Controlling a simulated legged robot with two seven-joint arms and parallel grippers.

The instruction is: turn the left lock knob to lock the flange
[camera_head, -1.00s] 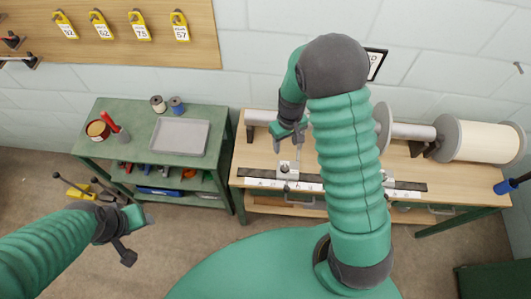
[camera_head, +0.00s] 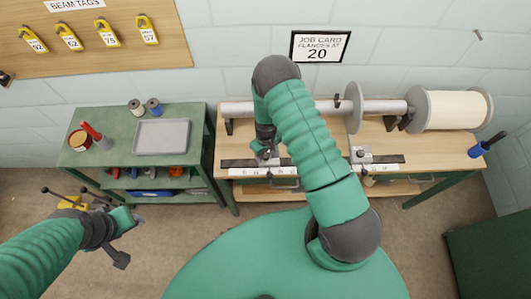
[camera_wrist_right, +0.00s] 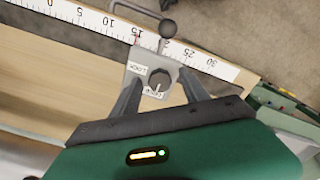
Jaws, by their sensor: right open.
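The left lock knob (camera_wrist_right: 160,80) is a dark round knob on a grey block (camera_wrist_right: 138,66) with LOCK lettering, beside a ruler. In the right wrist view it lies between the fingers of my right gripper (camera_wrist_right: 158,96), which are open on either side of it; I cannot tell whether they touch it. In the head view my right gripper (camera_head: 266,147) is low over the left block on the bench rail, and the knob is hidden. A grey disc flange (camera_head: 355,106) stands on the shaft. My left gripper (camera_head: 125,238) is open and empty, left of the bench.
A ball-ended lever (camera_wrist_right: 167,29) rises beside the block. A second block (camera_head: 361,156) sits farther right on the rail. A wooden bench (camera_head: 440,148) carries the shaft and a cream roll (camera_head: 458,110). A green cart (camera_head: 95,158) with a grey tray (camera_head: 162,137) stands left.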

